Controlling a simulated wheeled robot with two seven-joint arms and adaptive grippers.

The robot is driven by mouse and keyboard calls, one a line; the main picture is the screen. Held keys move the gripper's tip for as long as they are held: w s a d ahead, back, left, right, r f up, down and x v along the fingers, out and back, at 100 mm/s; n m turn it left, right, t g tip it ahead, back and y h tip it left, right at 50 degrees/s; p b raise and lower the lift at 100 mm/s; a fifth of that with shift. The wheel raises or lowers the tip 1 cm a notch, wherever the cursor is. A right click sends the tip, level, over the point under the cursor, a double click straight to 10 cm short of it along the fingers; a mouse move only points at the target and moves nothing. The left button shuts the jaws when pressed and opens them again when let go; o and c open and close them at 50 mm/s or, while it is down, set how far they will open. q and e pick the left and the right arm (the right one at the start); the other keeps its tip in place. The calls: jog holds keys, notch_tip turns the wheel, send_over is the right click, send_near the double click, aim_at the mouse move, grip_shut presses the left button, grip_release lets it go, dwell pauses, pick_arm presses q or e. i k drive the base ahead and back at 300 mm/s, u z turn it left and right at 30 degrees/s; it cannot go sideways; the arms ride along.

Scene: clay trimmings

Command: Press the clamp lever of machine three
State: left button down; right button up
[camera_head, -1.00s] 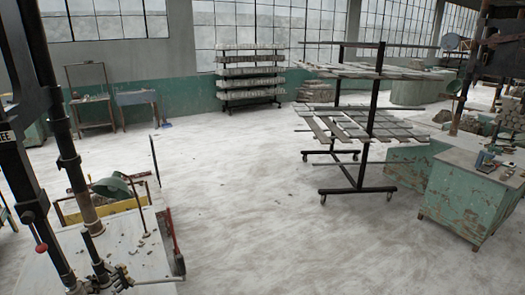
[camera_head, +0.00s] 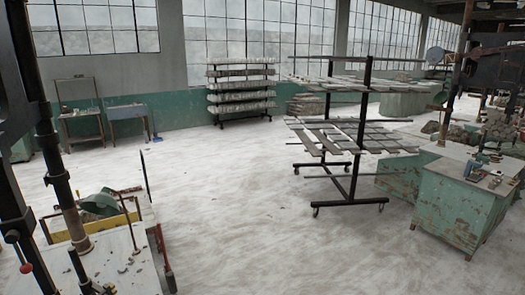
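A machine stands at the left edge, with a dark upright frame (camera_head: 22,95), a brown-grey vertical post (camera_head: 62,190) and a pale worktop (camera_head: 115,262). A lever with a red ball knob (camera_head: 26,268) hangs at its lower left, close to the picture's edge. A red-handled bar (camera_head: 165,258) stands at the worktop's right edge. I cannot tell which of these is the clamp lever. No machine number is readable now. Neither of my grippers is in view.
A wheeled black rack (camera_head: 350,175) with slats stands right of centre. A worn green cabinet (camera_head: 462,205) is at the right. A loaded shelf (camera_head: 240,90) and small tables (camera_head: 80,125) line the back wall. The pale floor (camera_head: 240,220) between is clear.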

aim_at(12, 237)
jog(key=u, duration=2.9)
jog(key=i, duration=0.3)
jog(key=z, duration=0.2)
